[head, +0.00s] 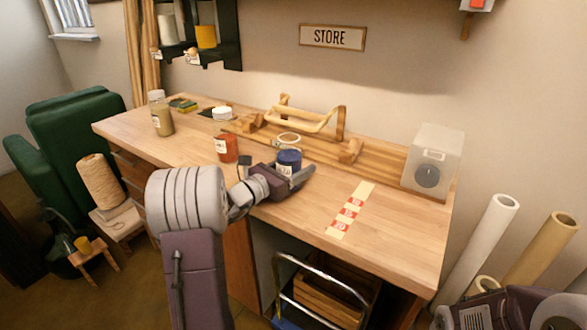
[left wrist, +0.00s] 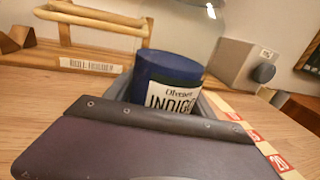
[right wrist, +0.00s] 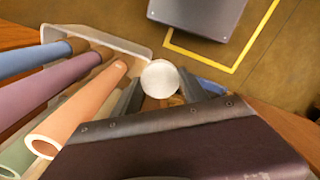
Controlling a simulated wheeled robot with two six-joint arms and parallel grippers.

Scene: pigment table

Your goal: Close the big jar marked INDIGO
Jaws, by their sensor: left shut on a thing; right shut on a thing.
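The blue jar marked INDIGO (left wrist: 172,82) stands upright on the table between the fingers of my left gripper. It also shows in the head view (head: 289,158). Its top looks plain blue; I cannot tell whether it is open. My left gripper (head: 290,175) is shut on this jar low on its side, hiding its lower part. My right gripper (right wrist: 160,95) is shut on a pale round thing (right wrist: 160,77), away from the jar. I cannot tell whether that thing is a lid.
A red jar (head: 227,148) stands left of the indigo jar. A grey box (head: 433,157) stands at the right end. Coloured rolls (right wrist: 85,95) lie near my right gripper. The table's front right is mostly clear.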

